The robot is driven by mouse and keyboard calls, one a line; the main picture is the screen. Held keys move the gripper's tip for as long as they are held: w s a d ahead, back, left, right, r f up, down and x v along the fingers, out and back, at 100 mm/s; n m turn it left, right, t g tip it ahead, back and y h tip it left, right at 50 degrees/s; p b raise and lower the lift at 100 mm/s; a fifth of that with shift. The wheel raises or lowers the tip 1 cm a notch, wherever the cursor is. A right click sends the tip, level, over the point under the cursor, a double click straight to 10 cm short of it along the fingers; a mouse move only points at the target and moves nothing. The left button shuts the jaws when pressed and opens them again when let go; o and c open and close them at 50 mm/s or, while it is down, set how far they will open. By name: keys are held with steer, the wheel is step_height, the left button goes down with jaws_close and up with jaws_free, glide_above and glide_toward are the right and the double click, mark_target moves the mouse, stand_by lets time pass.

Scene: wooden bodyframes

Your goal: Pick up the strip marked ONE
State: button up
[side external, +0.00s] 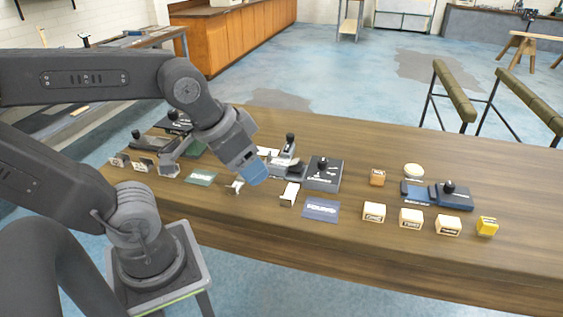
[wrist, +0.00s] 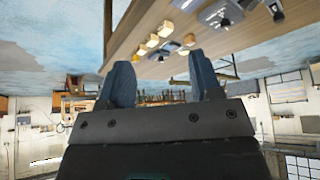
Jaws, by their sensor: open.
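My gripper (side external: 253,174) hangs above the wooden table, left of its middle, with blue fingers pointing down and to the right. In the wrist view the gripper (wrist: 162,78) has its two blue fingers apart with nothing between them. I cannot read the word ONE on anything. Several small light pieces with dark marks stand at the table's left end, one of them a marked piece (side external: 118,161). A pale upright piece (side external: 289,194) stands right of the gripper. A small white piece (side external: 235,186) lies just below and left of the fingers.
A dark box with a knob (side external: 323,174), a blue lettered mat (side external: 321,210) and a green mat (side external: 201,177) lie nearby. Several cream blocks (side external: 411,218), a yellow block (side external: 487,226) and a blue plane-like tool (side external: 437,196) are at right. The far right tabletop is clear.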

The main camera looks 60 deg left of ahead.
steer(key=c, duration=0.4)
steer(key=shift+c, duration=0.2)
steer(key=w+a+f+n+g+y, duration=0.1)
steer(key=w+a+f+n, duration=0.15)
steer(key=w+a, duration=0.55)
steer(key=w+a+f+n+g+y, duration=0.15)
steer(key=w+a+n, duration=0.25)
steer(key=w+a, duration=0.45)
steer(key=a+f, duration=0.4)
steer(key=a, duration=0.1)
steer(key=w+a+f+n, duration=0.1)
steer(key=a+f, duration=0.4)
steer(key=w+a+f+n, duration=0.1)
steer(key=a+f, duration=0.3)
steer(key=a, duration=0.1)
steer(key=shift+w+f+n+y, duration=0.15)
steer(key=shift+f+n+y, duration=0.1)
steer(key=shift+f+y, duration=0.1)
steer(key=shift+x, duration=2.8)
